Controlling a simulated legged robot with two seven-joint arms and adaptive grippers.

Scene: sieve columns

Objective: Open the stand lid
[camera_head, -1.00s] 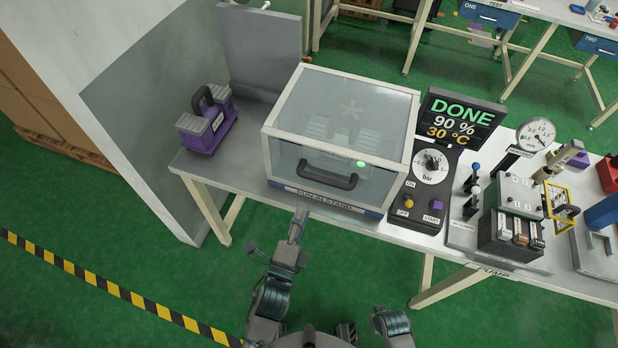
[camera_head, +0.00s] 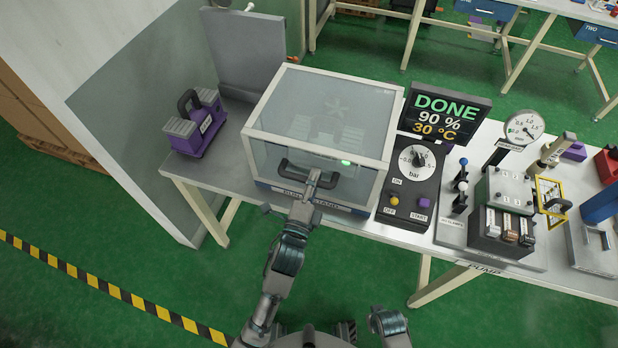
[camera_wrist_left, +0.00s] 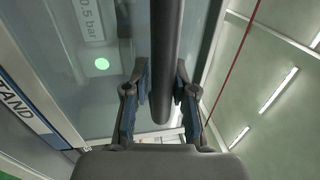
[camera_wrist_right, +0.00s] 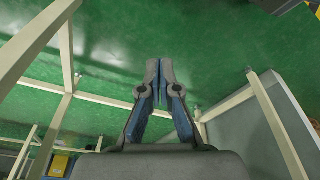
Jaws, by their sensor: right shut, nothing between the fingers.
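The run-in stand (camera_head: 262,160) is a glazed box with a pale frame on the table, its clear lid (camera_head: 330,108) closed. A dark bar handle (camera_head: 345,178) runs across its front face. My left gripper (camera_head: 312,176) is at the handle. In the left wrist view its open fingers (camera_wrist_left: 160,85) stand on either side of the dark handle bar (camera_wrist_left: 165,50), with gaps visible between bar and fingers. A green light (camera_wrist_left: 102,64) glows on the stand behind. My right gripper (camera_wrist_right: 160,75) shows only in its wrist view, shut and empty, below table height.
A display (camera_head: 445,112) reads DONE, 90 %, 30 °C. A control box (camera_head: 408,190) with dial and buttons stands right of the stand. A purple-based block with a handle (camera_head: 196,122) sits at the left. A pump fixture (camera_head: 505,215) and gauge (camera_head: 523,128) are further right.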

